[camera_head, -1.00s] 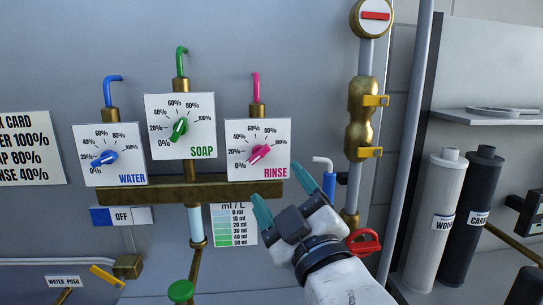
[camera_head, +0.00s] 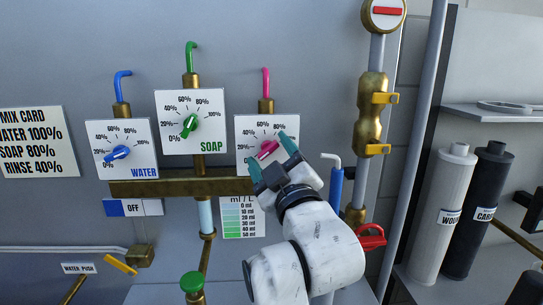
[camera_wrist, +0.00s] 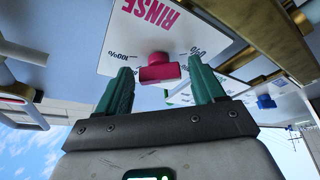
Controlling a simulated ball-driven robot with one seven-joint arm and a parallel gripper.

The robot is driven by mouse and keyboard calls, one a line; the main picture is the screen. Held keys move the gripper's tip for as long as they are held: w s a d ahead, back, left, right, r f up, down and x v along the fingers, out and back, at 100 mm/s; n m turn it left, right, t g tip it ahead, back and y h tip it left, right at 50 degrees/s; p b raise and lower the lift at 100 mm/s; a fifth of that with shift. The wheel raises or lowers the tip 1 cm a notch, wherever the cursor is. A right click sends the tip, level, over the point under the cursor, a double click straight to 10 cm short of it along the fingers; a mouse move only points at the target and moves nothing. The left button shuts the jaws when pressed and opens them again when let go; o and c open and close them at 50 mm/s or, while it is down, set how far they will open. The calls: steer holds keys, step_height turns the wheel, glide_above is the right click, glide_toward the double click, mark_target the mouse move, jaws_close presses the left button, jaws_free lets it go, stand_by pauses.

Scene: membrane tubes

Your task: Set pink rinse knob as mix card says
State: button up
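The pink rinse knob (camera_head: 268,148) sits on the white RINSE dial plate (camera_head: 244,130), with a pink pipe above it. Its lower part is hidden by my gripper, so its exact pointing is hard to read; it seems turned toward the low marks at lower left. My gripper (camera_head: 271,153) is open with teal fingers close in front of the knob. In the wrist view my gripper (camera_wrist: 163,78) has the pink knob (camera_wrist: 160,70) between and just beyond its fingertips, apart from both. The mix card (camera_head: 38,140) reads water 100%, soap 80%, rinse 40%.
The blue water knob (camera_head: 117,153) and green soap knob (camera_head: 189,125) are on plates to the left. A brass bar (camera_head: 150,188) runs below. A blue-handled pipe (camera_head: 335,188), red valve handle (camera_head: 371,236) and brass fitting (camera_head: 372,100) stand to the right.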

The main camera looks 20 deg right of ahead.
steer(key=c, duration=0.9)
steer(key=shift+f+b, duration=0.1)
steer(key=shift+b, duration=0.2)
